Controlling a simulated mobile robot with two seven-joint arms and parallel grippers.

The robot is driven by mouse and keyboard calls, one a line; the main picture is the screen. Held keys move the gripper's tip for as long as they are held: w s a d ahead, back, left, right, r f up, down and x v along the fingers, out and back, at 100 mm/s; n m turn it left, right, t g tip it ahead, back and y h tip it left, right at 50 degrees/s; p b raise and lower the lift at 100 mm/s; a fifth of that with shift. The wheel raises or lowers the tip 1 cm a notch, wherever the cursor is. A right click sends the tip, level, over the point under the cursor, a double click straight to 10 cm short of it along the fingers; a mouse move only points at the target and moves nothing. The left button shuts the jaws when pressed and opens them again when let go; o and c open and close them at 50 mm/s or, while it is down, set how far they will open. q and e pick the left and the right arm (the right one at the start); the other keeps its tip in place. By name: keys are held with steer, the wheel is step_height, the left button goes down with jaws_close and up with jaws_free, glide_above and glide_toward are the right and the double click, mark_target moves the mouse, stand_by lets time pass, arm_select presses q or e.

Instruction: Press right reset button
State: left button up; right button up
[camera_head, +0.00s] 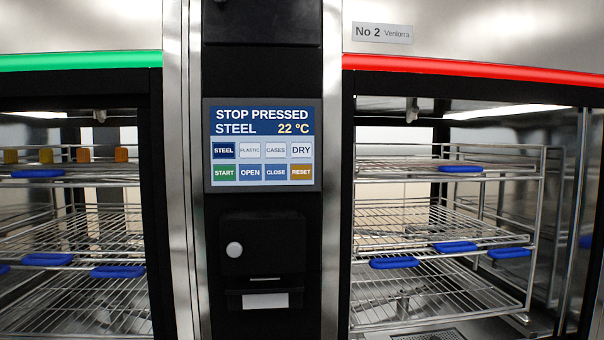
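The control panel screen (262,146) is on the black column between two washers. It reads "STOP PRESSED", "STEEL" and "22 °C". The orange RESET button (301,172) is at the lower right of the screen, beside the blue CLOSE button (276,172), OPEN button (250,172) and green START button (224,173). The upper row shows STEEL, PLASTIC, CASES and DRY, with STEEL in darker blue. Neither of my grippers is in view, and nothing covers the panel.
The right washer, labelled No 2 (382,33), has a red light strip (470,69) and an open front with a wire rack (440,215). The left washer has a green strip (80,61) and a rack (75,235).

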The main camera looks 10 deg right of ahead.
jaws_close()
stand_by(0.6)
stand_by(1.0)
